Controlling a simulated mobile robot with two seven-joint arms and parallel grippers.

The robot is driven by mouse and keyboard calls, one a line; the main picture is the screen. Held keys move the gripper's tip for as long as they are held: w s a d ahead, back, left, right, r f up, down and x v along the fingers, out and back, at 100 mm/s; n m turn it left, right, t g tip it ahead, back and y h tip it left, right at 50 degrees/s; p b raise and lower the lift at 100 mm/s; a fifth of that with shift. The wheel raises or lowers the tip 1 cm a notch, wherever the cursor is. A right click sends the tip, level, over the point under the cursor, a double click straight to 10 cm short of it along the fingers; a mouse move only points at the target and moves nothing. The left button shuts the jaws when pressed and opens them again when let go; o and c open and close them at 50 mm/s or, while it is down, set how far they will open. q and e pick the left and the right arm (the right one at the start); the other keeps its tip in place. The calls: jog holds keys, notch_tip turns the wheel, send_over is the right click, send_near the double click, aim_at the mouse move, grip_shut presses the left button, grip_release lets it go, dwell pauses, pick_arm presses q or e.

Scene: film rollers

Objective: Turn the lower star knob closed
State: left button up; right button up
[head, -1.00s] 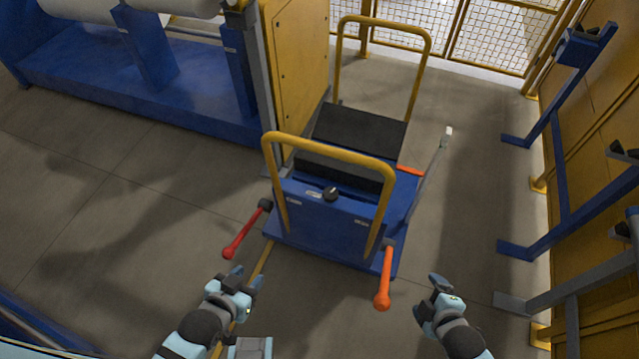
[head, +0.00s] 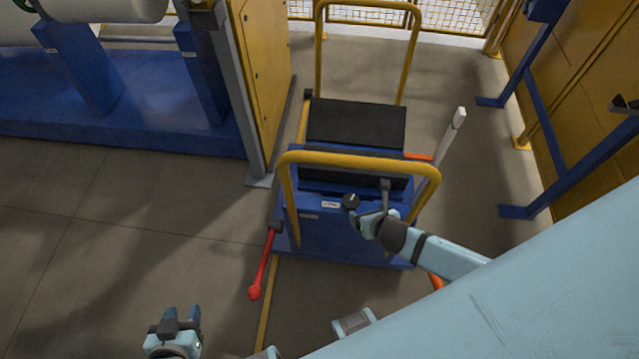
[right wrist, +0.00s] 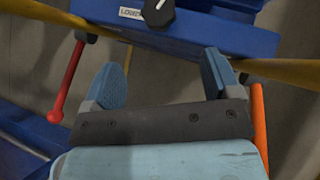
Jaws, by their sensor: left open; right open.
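The lower star knob (head: 351,201) is a small black knob on the front panel of the blue lift cart (head: 325,237). In the right wrist view the knob (right wrist: 158,14) shows at the top edge, with a white pointer line and a partly readable label (right wrist: 130,13) beside it. My right gripper (head: 362,222) is just below and right of the knob in the head view. Its open fingers (right wrist: 162,68) are empty, with the knob beyond and between them, apart from them. My left gripper (head: 182,315) is open and empty above the floor, at the lower left.
A yellow handrail (head: 350,160) arches above the panel. A red lever (head: 262,265) sticks out at the cart's left, and an orange lever (right wrist: 259,125) at its right. A yellow cabinet (head: 262,80) stands behind left and blue racks (head: 550,125) at right. The left floor is clear.

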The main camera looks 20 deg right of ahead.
aim_at(351, 201)
jog(key=shift+n, duration=0.3)
jog(key=b+x, duration=0.2)
jog(key=x, duration=1.2)
jog(key=shift+w+a, duration=0.15)
jog(key=shift+w, duration=0.15)
jog(key=shift+c, duration=0.2)
jog(key=c, duration=0.9)
